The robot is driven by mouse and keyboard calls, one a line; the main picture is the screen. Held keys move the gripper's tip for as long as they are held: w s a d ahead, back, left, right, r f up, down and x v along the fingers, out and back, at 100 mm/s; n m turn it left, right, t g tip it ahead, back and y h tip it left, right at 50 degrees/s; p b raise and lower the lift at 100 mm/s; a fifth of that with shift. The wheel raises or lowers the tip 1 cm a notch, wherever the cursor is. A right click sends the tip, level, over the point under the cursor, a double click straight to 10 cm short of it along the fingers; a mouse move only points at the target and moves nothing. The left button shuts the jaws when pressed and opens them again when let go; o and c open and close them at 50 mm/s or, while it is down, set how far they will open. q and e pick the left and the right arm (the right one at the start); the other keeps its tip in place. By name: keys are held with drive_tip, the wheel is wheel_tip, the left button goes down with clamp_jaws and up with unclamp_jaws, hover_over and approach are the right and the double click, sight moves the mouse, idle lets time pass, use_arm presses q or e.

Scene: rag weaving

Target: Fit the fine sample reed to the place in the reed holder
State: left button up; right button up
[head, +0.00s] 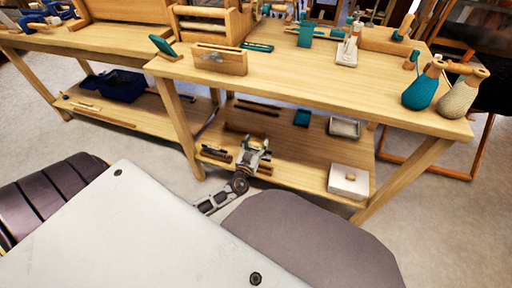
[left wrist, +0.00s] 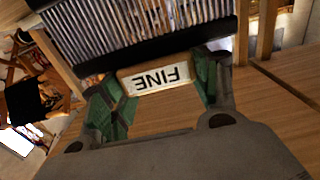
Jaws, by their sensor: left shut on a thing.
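My left gripper (head: 258,148) is in front of the lower shelf of the right-hand bench, below the tabletop. In the left wrist view its green-padded fingers (left wrist: 165,88) are shut on the fine sample reed (left wrist: 140,30), at a pale label that reads FINE upside down. The reed has a dark edge and a row of thin metal wires. In the head view I cannot clearly make the reed out at the gripper. A slotted wooden block, which looks like the reed holder (head: 218,62), stands on the tabletop near its left front edge. My right gripper is not in view.
The bench top (head: 300,88) has bare wood right of the block. A white box (head: 348,182) sits on the lower shelf. A teal piece (head: 163,46) stands left of the block.

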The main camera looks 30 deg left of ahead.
use_arm(q)
drive_tip(key=shift+r, duration=0.7)
idle(1.0)
drive_tip(key=shift+r+p, duration=0.15)
drive_tip(key=shift+p, duration=0.15)
